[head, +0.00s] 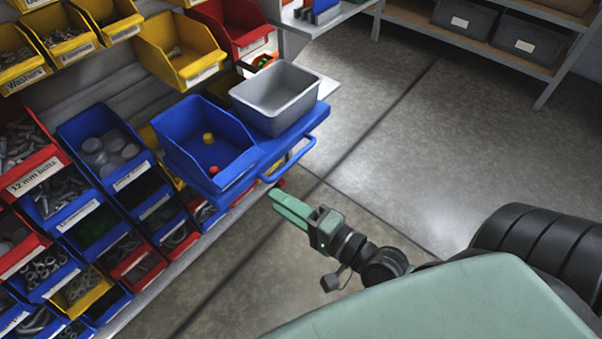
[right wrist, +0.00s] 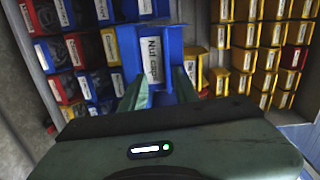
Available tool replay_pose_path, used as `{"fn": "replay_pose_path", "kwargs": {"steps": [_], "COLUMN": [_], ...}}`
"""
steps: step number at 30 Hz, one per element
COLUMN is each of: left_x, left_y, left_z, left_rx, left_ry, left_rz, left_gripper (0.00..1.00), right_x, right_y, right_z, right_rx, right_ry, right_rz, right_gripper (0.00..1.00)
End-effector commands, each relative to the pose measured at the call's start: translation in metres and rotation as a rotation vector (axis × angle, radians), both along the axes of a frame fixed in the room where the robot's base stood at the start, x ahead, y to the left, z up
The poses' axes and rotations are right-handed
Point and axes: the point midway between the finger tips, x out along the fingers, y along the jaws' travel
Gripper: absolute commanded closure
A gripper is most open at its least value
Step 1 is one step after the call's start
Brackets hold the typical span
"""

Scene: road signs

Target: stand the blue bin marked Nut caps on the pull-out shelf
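The blue bin (head: 208,150) sits on the left part of the blue pull-out shelf (head: 268,150), beside a grey bin. It is open-topped, with a yellow and a red cap inside. Its "Nut caps" label shows in the right wrist view, where the bin (right wrist: 174,44) is beyond my fingertips. My right gripper (head: 277,198) is empty, in front of and below the shelf, apart from the bin. Its two green fingers (right wrist: 159,88) stand apart in the right wrist view. My left gripper is in neither view. The bin's underside is hidden.
The grey bin (head: 276,96) takes up the shelf's right part. The shelf's handle (head: 290,162) sticks out near my right gripper. Racks of red, blue and yellow bins fill the left. Open floor (head: 440,140) lies right. Dark crates (head: 465,20) stand on a far rack.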

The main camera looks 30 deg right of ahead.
Motion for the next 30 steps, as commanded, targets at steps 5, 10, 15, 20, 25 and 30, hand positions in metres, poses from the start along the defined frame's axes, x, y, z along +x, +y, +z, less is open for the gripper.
{"fn": "replay_pose_path", "kwargs": {"steps": [5,10,15,20,25,30], "left_x": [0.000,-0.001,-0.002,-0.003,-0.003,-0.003], "left_y": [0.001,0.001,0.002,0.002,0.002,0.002], "left_z": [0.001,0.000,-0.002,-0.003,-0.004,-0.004], "left_rx": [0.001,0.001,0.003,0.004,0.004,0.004], "left_ry": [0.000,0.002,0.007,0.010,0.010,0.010], "left_rz": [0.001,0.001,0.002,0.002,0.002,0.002], "left_gripper": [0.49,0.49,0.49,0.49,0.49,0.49], "right_x": [-0.007,-0.035,-0.077,-0.104,-0.112,-0.112], "right_y": [0.023,0.018,-0.009,-0.027,-0.033,-0.032], "right_z": [-0.068,-0.160,-0.218,-0.237,-0.241,-0.240], "right_rx": [-0.416,-0.946,-1.301,-1.444,-1.475,-1.474], "right_ry": [0.102,0.287,0.488,0.608,0.641,0.640], "right_rz": [0.139,0.376,0.631,0.787,0.833,0.831], "right_gripper": [0.70,0.70,0.70,0.70,0.70,0.70]}}
